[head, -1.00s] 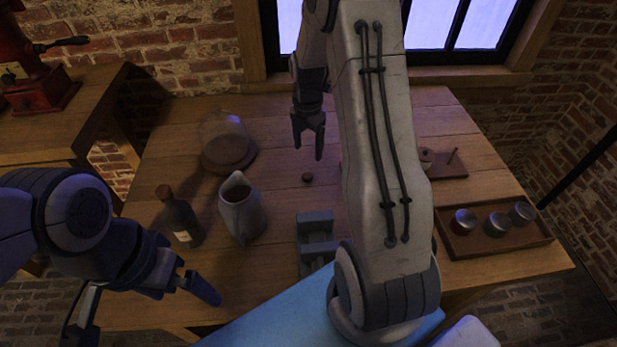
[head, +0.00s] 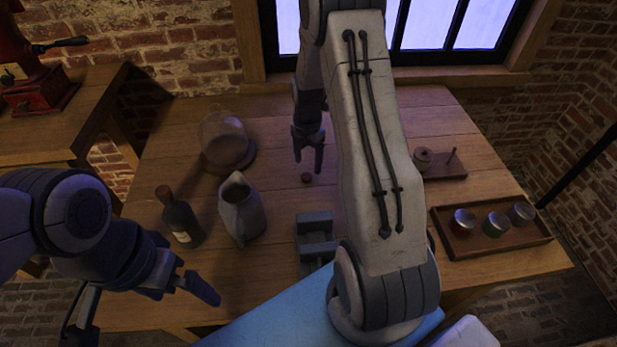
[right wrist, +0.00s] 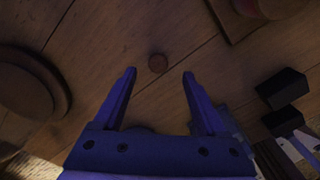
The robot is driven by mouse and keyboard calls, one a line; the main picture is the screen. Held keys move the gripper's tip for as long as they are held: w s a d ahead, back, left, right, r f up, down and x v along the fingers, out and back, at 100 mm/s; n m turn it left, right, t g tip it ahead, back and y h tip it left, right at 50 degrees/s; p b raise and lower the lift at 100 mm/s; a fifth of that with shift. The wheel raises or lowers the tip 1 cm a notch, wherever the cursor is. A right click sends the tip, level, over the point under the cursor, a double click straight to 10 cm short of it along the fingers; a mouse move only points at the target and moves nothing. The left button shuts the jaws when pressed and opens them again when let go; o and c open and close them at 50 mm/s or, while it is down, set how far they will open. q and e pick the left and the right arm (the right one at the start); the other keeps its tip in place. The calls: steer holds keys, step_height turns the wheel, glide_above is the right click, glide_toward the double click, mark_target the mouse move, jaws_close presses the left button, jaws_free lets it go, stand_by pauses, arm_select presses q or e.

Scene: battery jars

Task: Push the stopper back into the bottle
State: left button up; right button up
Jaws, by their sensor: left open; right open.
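A dark bottle (head: 181,222) with a pale label stands at the left of the table. A brown stopper (head: 164,193) shows at its top; how deep it sits cannot be told. My left gripper (head: 204,290) is open and empty, in front of the bottle and apart from it.
A grey pitcher (head: 242,212) stands just right of the bottle. A glass dome (head: 226,140) stands behind. A grey block-like stand (head: 315,235) is at the front middle. A tray (head: 485,246) of jars and a small pegged board (head: 447,170) are on the right.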

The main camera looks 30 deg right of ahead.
mark_target(307, 176)
steer(key=shift+a+f+p, duration=0.15)
steer(key=shift+f+p, duration=0.2)
steer(key=shift+f, duration=2.25)
jaws_close()
